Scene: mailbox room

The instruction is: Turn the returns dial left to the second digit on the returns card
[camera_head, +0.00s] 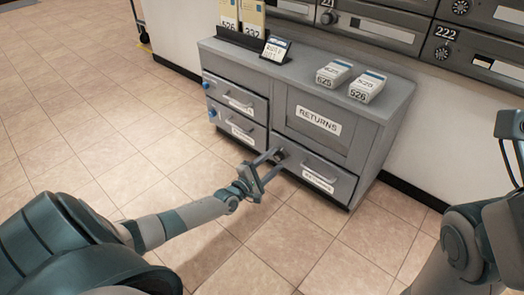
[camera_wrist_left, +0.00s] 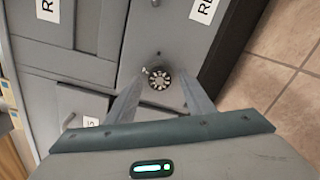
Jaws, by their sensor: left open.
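The returns dial is a small round dark knob with a pale notched rim. It sits on the grey front of the lower right RETURNS drawer (camera_head: 318,172), and shows clearly in the left wrist view (camera_wrist_left: 159,79). My left gripper (camera_head: 273,161) is open in front of it. In the wrist view its two fingers lie either side of the dial; I cannot tell whether they touch it. The dial's digits are too small to read. A small dark-framed card (camera_head: 276,49) with handwriting stands on the cabinet top; its writing is unclear. My right gripper's fingers are out of view.
The grey cabinet (camera_head: 375,125) has drawers with bar handles and blue knobs at left. Wall mailboxes (camera_head: 373,33) with dials are behind. The tiled floor (camera_head: 90,130) in front is clear.

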